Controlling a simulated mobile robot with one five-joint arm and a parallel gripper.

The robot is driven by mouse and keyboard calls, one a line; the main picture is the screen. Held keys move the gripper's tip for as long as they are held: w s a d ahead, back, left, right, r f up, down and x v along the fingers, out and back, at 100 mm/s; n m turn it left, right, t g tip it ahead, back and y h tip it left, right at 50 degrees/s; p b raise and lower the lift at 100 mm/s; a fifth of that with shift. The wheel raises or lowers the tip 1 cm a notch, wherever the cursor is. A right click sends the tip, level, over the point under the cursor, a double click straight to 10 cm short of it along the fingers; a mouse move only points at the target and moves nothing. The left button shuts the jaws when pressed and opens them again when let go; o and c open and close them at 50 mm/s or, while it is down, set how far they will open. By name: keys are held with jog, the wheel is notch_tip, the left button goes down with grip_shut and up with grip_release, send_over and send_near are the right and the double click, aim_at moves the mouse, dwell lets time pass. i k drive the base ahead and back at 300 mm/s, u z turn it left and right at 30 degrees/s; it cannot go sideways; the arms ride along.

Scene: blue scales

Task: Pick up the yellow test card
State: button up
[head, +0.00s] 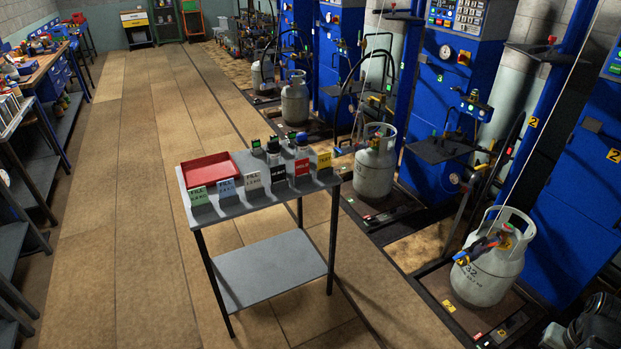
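The yellow test card (324,160) stands upright in a small dark holder at the right end of a row of cards. The row is along the front edge of a grey table (262,198). The red card (301,168) stands just left of it, with the black card (278,173) beyond that. Dark machinery, apparently part of my arm, shows in the bottom right corner. I can make out no gripper fingers there, and nothing of mine is near the card.
A red tray (209,168) and several small dark-capped items stand behind the cards. Gas cylinders (375,172) stand on scales with blue columns to the right. Workbenches (35,75) line the left. The floor (130,200) left of the table is clear.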

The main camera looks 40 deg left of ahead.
aim_at(324, 160)
jog(key=u, duration=2.7)
jog(key=i, duration=0.6)
jog(key=z, duration=0.15)
